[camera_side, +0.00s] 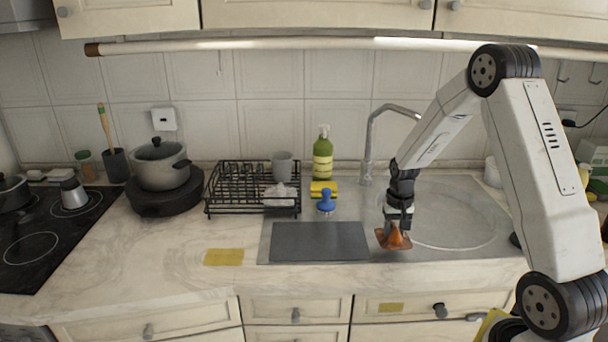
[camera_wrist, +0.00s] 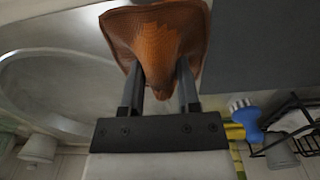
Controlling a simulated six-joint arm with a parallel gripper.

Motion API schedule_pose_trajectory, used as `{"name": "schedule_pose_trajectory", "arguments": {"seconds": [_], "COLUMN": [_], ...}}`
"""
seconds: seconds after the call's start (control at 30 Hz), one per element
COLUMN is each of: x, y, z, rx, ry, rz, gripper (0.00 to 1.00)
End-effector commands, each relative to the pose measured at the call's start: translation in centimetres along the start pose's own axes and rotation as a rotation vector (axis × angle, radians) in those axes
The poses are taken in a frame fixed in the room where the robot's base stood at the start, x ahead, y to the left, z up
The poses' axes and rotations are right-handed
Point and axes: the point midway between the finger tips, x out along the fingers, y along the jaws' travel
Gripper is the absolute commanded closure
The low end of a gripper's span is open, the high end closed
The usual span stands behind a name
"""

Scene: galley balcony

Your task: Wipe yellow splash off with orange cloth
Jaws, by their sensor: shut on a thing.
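My gripper (camera_side: 399,222) is shut on the orange cloth (camera_side: 393,240), which is bunched at the top and spreads below the fingers. It hangs near the front left of the sink, right of the grey mat; I cannot tell whether it touches the surface. In the wrist view the cloth (camera_wrist: 155,38) is pinched between both fingers of my gripper (camera_wrist: 160,82). A flat yellow patch (camera_side: 224,257) lies on the marble counter, left of the mat and well left of my gripper. Another small yellow patch (camera_side: 391,307) shows on a drawer front below the sink.
The dark grey mat (camera_side: 319,242) lies between cloth and counter patch. Behind it stand a blue-handled brush (camera_side: 326,201), a yellow sponge (camera_side: 323,188), a green bottle (camera_side: 323,155) and a black dish rack (camera_side: 240,187). The tap (camera_side: 368,140) rises behind. Counter around the patch is clear.

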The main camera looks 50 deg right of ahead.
Motion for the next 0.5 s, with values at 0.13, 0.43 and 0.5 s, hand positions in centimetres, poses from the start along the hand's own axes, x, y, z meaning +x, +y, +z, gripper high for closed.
{"name": "schedule_pose_trajectory", "arguments": {"seconds": [0.13, 0.43, 0.5], "x": [0.3, 2.9, 3.5], "y": [-0.1, -0.4, -0.4], "z": [-0.2, -1.0, -1.0], "rx": [0.000, 0.000, 0.000], "ry": [-0.001, -0.003, -0.001], "rz": [0.000, 0.001, 0.000], "gripper": [1.00, 1.00, 1.00]}}
